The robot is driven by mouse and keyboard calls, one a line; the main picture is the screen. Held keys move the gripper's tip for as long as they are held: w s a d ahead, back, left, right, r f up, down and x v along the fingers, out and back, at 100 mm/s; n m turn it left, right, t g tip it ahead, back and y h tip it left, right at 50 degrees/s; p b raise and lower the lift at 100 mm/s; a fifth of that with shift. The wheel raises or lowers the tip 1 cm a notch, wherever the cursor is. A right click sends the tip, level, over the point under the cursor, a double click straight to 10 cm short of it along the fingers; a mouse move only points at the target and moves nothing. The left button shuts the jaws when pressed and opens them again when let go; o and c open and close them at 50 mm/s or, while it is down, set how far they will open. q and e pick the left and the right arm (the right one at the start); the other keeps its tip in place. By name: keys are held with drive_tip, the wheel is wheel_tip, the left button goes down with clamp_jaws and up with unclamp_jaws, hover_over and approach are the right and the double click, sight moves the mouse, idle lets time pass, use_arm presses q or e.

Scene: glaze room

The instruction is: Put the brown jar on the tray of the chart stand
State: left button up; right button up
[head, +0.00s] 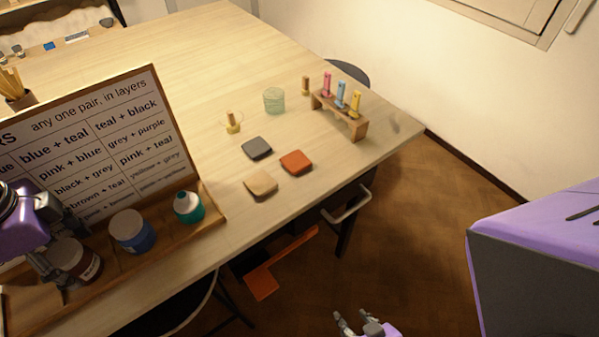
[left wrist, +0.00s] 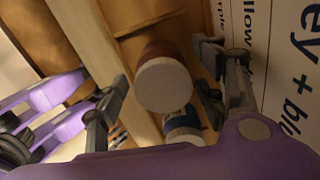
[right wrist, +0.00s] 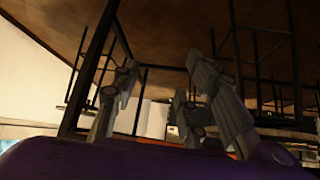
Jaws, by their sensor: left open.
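The brown jar (head: 86,268) has a pale lid and stands on the tray (head: 210,214) of the chart stand (head: 168,120), at its left part. In the left wrist view the jar (left wrist: 157,50) lies between the fingers, its pale lid toward the camera. My left gripper (head: 58,255) is open around the jar, with visible gaps on both sides; it also shows in the left wrist view (left wrist: 165,88). Part of the jar is hidden by the gripper. My right gripper (head: 358,324) is open and empty, low beside the table; it also shows in the right wrist view (right wrist: 165,95).
A blue jar (head: 136,238) and a teal jar (head: 188,210) stand on the same tray, to the right. Grey (head: 257,148), orange (head: 296,162) and tan (head: 261,184) tiles, a glass (head: 273,100) and a peg rack (head: 335,112) are on the table. The far table is mostly clear.

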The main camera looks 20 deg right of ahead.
use_arm(q)
drive_tip(key=shift+r, duration=0.15)
wheel_tip(320, 180, up, 12)
drive_tip(key=p, duration=0.1)
idle(0.3)
